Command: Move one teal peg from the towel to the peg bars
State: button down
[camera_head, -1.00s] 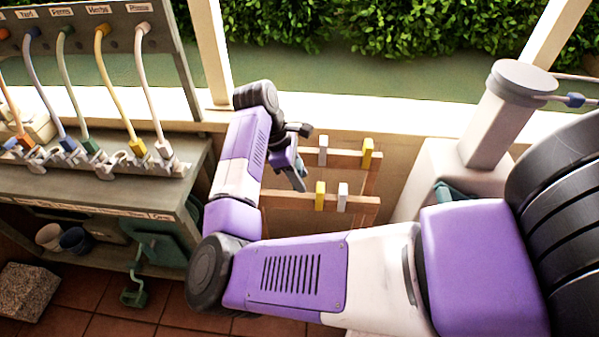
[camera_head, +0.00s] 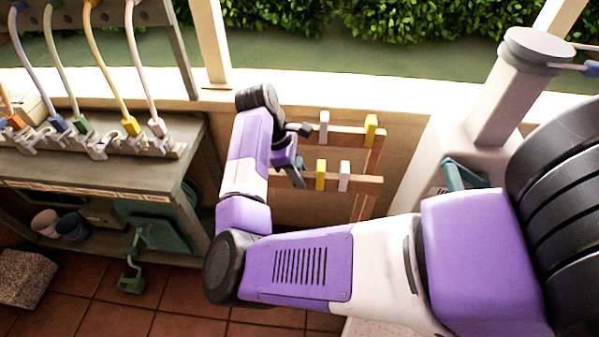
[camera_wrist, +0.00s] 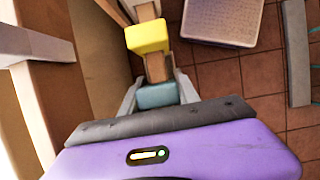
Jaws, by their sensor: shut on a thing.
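My gripper (camera_head: 294,168) is at the left end of the lower peg bar (camera_head: 369,181) in the head view. In the wrist view, my gripper (camera_wrist: 159,97) is shut on a teal peg (camera_wrist: 157,96). The teal peg lies in line with the wooden bar (camera_wrist: 157,67), at its near end; I cannot tell whether it is seated on it. The head view does not show this peg clearly. A yellow peg (camera_head: 320,175) and a white peg (camera_head: 343,176) sit on the lower bar. The upper bar (camera_head: 347,137) carries a white peg (camera_head: 324,125) and a yellow peg (camera_head: 371,128). I cannot identify a towel.
A workbench (camera_head: 100,178) with coloured hoses stands at the left. A pale basin pedestal (camera_head: 508,95) stands at the right. A pale square-topped thing (camera_wrist: 222,20) is over the tiled floor in the wrist view. A low wall runs behind the bars.

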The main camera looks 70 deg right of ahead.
aim_at(299, 162)
jog(key=shift+f, duration=0.3)
jog(key=c, duration=0.8)
grip_release()
jog(key=shift+r, duration=0.1)
jog(key=shift+r+p, duration=1.7)
jog(key=shift+r, duration=2.25)
